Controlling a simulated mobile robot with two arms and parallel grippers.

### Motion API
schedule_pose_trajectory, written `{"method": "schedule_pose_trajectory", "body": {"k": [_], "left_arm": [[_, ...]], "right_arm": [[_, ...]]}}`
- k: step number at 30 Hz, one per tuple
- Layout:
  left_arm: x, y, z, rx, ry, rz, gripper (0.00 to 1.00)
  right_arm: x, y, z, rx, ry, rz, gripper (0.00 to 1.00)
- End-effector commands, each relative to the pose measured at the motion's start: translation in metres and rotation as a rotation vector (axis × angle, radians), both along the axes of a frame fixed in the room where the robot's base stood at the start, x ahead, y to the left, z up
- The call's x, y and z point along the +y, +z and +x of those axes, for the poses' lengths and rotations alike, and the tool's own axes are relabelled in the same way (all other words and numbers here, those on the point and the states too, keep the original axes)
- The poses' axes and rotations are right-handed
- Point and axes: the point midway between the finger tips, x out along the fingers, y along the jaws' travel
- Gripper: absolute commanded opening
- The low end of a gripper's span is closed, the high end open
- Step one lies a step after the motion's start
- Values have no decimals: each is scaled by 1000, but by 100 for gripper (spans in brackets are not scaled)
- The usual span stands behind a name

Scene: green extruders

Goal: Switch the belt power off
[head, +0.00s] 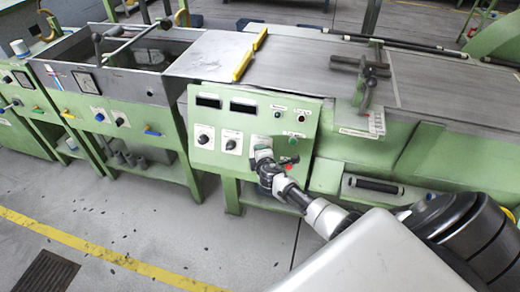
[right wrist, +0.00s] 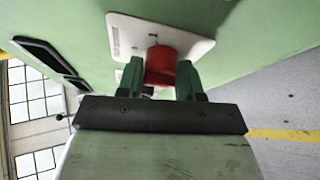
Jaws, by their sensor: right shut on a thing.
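A green control panel (head: 227,168) with dark displays, knobs and small lights stands in the middle of the head view. My right gripper (head: 264,148) reaches it from the lower right and hides part of a white plate there. In the right wrist view, my right gripper (right wrist: 160,70) has its green fingers on either side of a red knob (right wrist: 161,62) and is shut on it. The knob stands on a white plate (right wrist: 125,34) on the green panel. Its exact turn position cannot be told. My left gripper is not in view.
Two more knobs (head: 203,136) sit left of my gripper on the panel. A small red part (head: 288,167) shows just right of it. A conveyor belt (head: 315,75) runs behind, and a grey basin (head: 115,85) stands left. The floor in front is clear.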

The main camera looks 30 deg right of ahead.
Motion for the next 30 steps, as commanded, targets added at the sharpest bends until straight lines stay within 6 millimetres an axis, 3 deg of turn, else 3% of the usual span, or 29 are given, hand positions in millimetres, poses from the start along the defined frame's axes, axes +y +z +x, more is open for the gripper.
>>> {"method": "schedule_pose_trajectory", "body": {"k": [17,18,22,30], "left_arm": [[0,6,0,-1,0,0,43],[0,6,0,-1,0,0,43],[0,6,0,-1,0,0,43],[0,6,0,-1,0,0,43]], "right_arm": [[1,-5,-2,35,17,-24,13],[2,-5,-2,35,17,-24,38],[1,-4,-2,34,16,-23,58],[1,-1,-1,29,14,-22,60]]}}
